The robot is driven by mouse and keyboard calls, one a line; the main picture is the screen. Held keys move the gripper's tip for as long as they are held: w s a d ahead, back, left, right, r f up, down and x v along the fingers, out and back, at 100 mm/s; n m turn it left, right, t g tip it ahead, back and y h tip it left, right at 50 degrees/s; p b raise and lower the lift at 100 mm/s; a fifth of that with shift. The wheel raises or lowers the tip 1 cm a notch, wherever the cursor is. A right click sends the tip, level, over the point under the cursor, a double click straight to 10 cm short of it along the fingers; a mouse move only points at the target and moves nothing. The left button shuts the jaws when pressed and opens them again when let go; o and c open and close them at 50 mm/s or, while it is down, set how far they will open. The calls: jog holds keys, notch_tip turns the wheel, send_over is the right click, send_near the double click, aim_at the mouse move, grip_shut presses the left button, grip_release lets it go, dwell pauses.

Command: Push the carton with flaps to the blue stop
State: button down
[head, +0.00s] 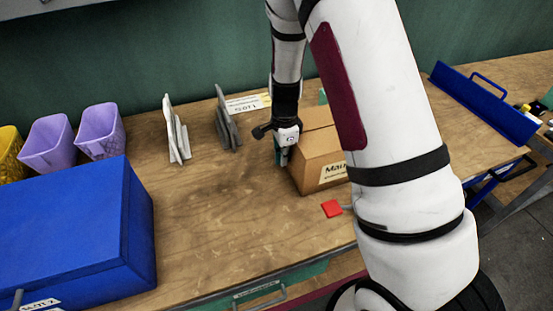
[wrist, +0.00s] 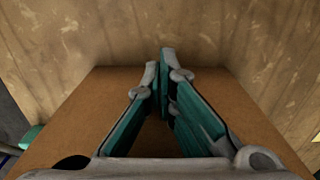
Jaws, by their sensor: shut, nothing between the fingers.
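The brown carton (head: 318,158) stands on the wooden workbench, partly hidden behind my arm, with a printed label on its front face. In the wrist view its plain brown surface (wrist: 85,110) lies behind and around my fingers. My gripper (head: 282,161) points down at the carton's left side; its green fingers (wrist: 164,80) are shut and empty. I cannot tell whether they touch the carton. A long blue stop (head: 485,105) with a handle on top stands at the bench's right end, apart from the carton.
A red square (head: 332,209) lies in front of the carton. Grey upright plates (head: 177,135) and (head: 228,120) dark grey ones stand left of my gripper. Purple bins (head: 47,144) and a large blue box (head: 75,225) fill the left. Bench between box and carton is clear.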

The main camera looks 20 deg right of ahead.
jog(key=d+b, duration=0.2)
jog(key=d, duration=1.2)
jog(key=shift+w+f, duration=0.1)
jog(key=shift+d+b, duration=0.3)
jog(key=shift+d, duration=0.4)
